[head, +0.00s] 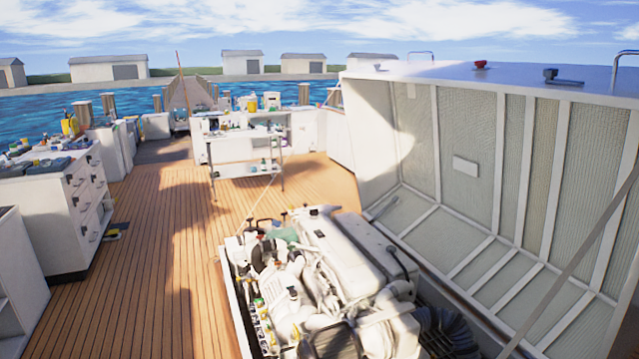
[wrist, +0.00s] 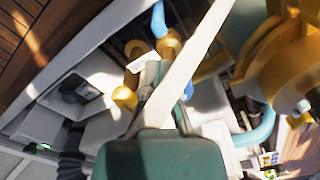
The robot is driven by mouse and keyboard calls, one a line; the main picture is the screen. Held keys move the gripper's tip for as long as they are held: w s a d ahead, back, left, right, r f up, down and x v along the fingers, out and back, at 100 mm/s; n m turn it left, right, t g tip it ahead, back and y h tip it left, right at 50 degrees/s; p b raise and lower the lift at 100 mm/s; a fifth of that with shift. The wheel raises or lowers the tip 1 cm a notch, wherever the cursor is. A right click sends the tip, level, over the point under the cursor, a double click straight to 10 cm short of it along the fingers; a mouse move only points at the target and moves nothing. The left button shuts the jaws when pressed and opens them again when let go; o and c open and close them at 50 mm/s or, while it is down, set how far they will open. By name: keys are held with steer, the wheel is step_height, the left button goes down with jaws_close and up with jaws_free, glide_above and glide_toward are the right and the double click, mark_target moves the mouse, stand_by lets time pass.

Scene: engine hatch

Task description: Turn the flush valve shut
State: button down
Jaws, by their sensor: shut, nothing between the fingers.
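My gripper (wrist: 152,76) shows at the lower middle of the wrist view as a dark green body with a narrow front part; it is shut and holds nothing that I can see. Beyond it are yellow fittings (wrist: 125,97) and a blue handle-like part (wrist: 158,20); I cannot tell which part is the flush valve. A pale bar (wrist: 190,62) crosses the view diagonally. In the head view the white engine (head: 345,250) sits in the open hatch, with small fittings along its left side. My gripper cannot be made out there.
The raised hatch cover (head: 480,170) stands at the right, with a grey strut (head: 570,250) in front. A large yellow pump-like body (wrist: 275,55) is at the right of the wrist view. Wooden deck (head: 150,270) is open left of the engine. White drawers (head: 85,205) stand farther left.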

steer(key=shift+w+a, duration=0.1)
steer(key=shift+a, duration=0.3)
steer(key=shift+a, duration=0.35)
steer(key=shift+w+a, duration=0.3)
steer(key=shift+a, duration=0.15)
stand_by(0.3)
steer(key=shift+s+r, duration=0.1)
steer(key=r, duration=0.6)
steer(key=shift+s+a, duration=0.2)
steer(key=shift+s, duration=0.2)
steer(key=shift+d, duration=0.1)
